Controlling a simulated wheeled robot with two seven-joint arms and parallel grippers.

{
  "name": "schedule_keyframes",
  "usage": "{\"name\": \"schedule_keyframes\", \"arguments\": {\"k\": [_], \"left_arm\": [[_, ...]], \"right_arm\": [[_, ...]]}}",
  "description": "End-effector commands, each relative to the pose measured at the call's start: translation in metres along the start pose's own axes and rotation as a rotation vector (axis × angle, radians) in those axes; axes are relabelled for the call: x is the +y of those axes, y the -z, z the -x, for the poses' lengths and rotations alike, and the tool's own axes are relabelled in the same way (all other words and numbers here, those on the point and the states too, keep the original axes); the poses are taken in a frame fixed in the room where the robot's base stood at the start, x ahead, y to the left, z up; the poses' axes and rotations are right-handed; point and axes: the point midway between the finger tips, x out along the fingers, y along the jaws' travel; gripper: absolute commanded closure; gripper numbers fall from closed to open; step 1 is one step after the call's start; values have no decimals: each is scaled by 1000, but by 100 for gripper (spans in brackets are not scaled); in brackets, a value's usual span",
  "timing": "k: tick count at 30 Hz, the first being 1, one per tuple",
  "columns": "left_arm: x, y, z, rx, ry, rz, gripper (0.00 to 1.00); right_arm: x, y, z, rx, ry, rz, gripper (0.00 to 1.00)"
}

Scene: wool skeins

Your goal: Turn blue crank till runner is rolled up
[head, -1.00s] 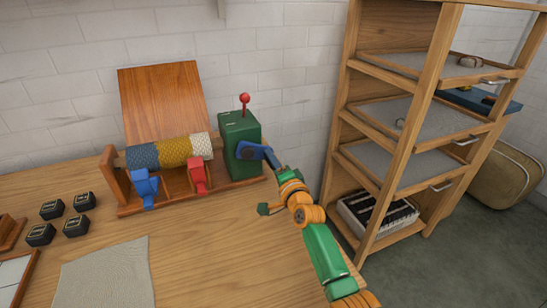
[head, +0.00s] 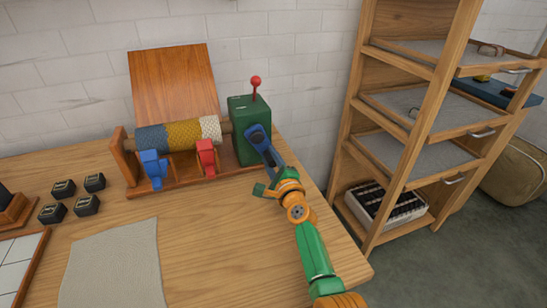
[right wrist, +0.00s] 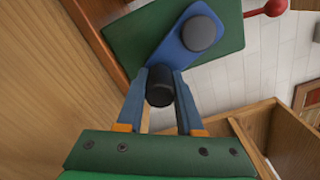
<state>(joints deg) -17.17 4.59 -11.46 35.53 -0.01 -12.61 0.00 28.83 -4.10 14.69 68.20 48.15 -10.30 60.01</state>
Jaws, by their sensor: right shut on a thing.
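The blue crank (head: 257,134) is on the front of a green box (head: 244,103) at the right end of a wooden stand. In the right wrist view the blue crank arm (right wrist: 178,50) slants down from its round hub to a black handle (right wrist: 159,88). My right gripper (right wrist: 160,92) is shut on this handle, one finger on each side; it also shows in the head view (head: 268,156). A striped roll of blue, yellow and white cloth (head: 183,134), apparently the runner, is wound around the stand's wooden roller. My left gripper is out of view.
A blue clamp-like piece (head: 153,168) and a red one (head: 206,157) stand before the roll. A grey cloth (head: 110,265) and several black boxes (head: 87,205) lie on the table at left. A wooden shelf (head: 345,140) stands to the right.

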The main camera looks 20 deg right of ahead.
Motion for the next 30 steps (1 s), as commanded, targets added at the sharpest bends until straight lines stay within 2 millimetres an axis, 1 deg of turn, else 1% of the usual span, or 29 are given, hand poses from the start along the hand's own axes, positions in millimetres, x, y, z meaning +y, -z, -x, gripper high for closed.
{"name": "schedule_keyframes", "arguments": {"k": [6,19,20,21,23,30], "left_arm": [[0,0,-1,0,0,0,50],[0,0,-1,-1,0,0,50],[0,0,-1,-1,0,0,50],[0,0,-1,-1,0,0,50],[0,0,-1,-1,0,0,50],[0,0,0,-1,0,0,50]], "right_arm": [[3,-2,0,0,-1,-40,100],[3,-2,0,0,-1,-47,100],[3,-2,0,0,-1,-47,62],[3,-2,0,0,-1,-47,51],[3,-2,0,0,-1,-47,35],[2,-2,0,0,0,-47,34]]}}
